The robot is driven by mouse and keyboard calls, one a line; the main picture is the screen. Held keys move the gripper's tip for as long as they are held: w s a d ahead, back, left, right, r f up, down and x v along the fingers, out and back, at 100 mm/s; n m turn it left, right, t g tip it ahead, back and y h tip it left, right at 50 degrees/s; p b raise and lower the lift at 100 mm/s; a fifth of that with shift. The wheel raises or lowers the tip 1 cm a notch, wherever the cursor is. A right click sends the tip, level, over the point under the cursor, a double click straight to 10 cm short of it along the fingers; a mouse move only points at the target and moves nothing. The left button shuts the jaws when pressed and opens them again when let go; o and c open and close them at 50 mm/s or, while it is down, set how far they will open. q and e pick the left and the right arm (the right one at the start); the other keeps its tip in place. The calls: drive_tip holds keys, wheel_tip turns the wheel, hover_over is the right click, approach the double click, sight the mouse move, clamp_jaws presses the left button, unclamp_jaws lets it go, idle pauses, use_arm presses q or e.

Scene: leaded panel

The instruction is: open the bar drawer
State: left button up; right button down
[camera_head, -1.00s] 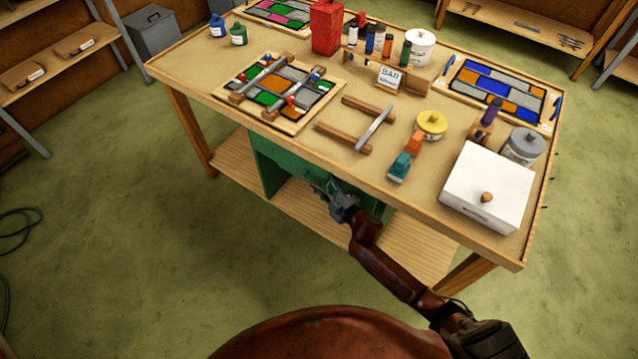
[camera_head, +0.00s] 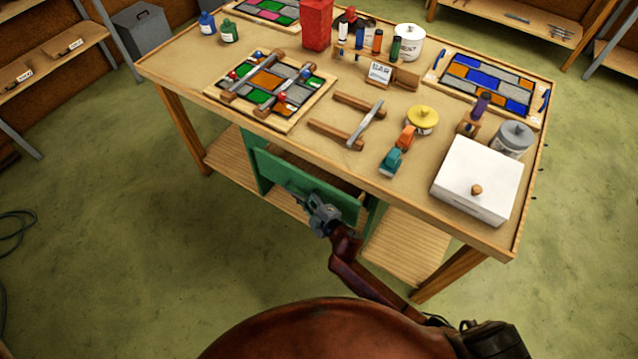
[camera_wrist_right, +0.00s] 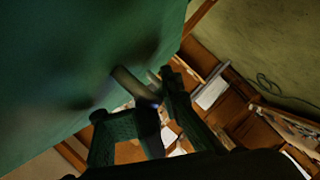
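The green drawer (camera_head: 308,185) hangs under the workbench top. It stands partly open, its front pulled out toward me, with a dark gap into its inside behind the front's upper edge. My right gripper (camera_head: 310,200) is at the drawer front. In the right wrist view the green front (camera_wrist_right: 70,70) fills the left side and a grey bar handle (camera_wrist_right: 130,84) stands out from it. The fingers of my right gripper (camera_wrist_right: 152,100) are at the handle's end and look shut on it; the exact contact is partly hidden. My left gripper is not in view.
The workbench (camera_head: 420,208) carries a white box (camera_head: 478,180), a yellow-lidded tin (camera_head: 422,120), leaded panels and several bottles. A lower wooden shelf (camera_head: 405,247) and the table legs flank the drawer. The green floor in front is clear.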

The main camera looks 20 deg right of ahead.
drive_tip(key=s+a+r, duration=0.1)
drive_tip(key=s+a, duration=0.6)
drive_tip(key=a, duration=0.2)
drive_tip(key=shift+s+r, duration=0.15)
drive_tip(key=shift+s, duration=0.2)
drive_tip(key=shift+a, duration=0.1)
drive_tip(key=c, duration=2.3)
unclamp_jaws()
drive_tip(key=shift+r, duration=0.1)
drive_tip(key=shift+c, duration=0.2)
drive_tip(key=shift+s+f, duration=0.1)
drive_tip(key=shift+f, duration=0.1)
drive_tip(key=v, duration=1.2)
drive_tip(key=shift+f, duration=0.1)
